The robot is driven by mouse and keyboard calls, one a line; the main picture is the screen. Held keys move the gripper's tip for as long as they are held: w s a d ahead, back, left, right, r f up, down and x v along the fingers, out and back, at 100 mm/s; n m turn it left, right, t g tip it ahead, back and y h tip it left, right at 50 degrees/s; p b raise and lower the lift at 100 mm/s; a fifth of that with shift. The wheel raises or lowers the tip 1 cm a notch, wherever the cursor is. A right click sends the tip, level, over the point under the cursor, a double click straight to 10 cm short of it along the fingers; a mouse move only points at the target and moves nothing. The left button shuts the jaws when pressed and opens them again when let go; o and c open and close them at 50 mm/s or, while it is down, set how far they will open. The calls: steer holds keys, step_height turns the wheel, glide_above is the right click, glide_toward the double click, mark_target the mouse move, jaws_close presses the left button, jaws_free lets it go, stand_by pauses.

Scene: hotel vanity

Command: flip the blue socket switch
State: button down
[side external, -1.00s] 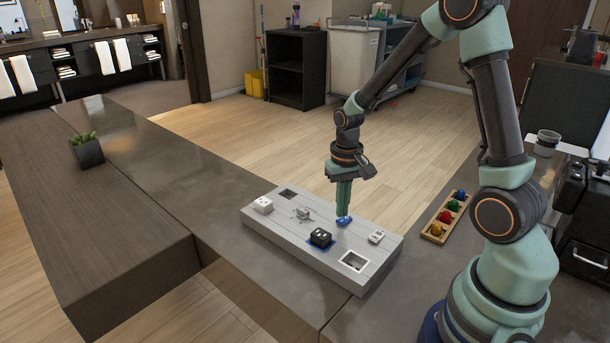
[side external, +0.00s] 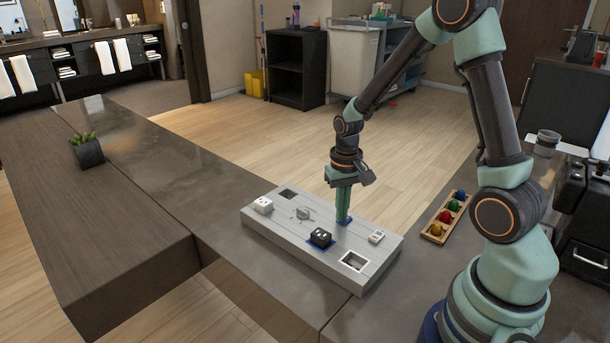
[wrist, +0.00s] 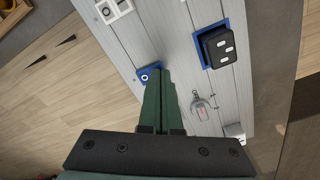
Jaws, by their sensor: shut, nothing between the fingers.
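A pale board (side external: 285,240) lies on the dark counter. A small blue switch (side external: 349,219) sits near its far right edge, and it also shows in the wrist view (wrist: 149,73). My gripper (side external: 342,222) points down with its fingers shut and empty. Its tips are at the blue switch, apparently touching it and hiding part of it. Which way the switch is tipped cannot be told. A black plug or socket block (side external: 320,237) stands nearby in a blue frame, and it is clear in the wrist view (wrist: 218,45).
The board also carries a white block (side external: 263,206), a grey fitting (side external: 303,213), a white double outlet (side external: 376,237) and square openings. A wooden tray of coloured knobs (side external: 436,231) lies right of the board. A potted plant (side external: 87,152) stands far left. The counter between is clear.

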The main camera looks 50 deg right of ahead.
steer(key=shift+f, duration=0.25)
steer(key=shift+r, duration=3.55)
steer(key=s+a+r+n+t, duration=0.2)
steer(key=s+a+r+n, duration=0.1)
steer(key=a+r, duration=0.2)
steer(key=s+a+r+n+t, duration=0.3)
steer(key=a+r, duration=0.2)
steer(key=r, duration=0.3)
steer(key=shift+s+a+t, duration=0.15)
steer(key=shift+s+t, duration=0.1)
steer(key=shift+t, duration=0.05)
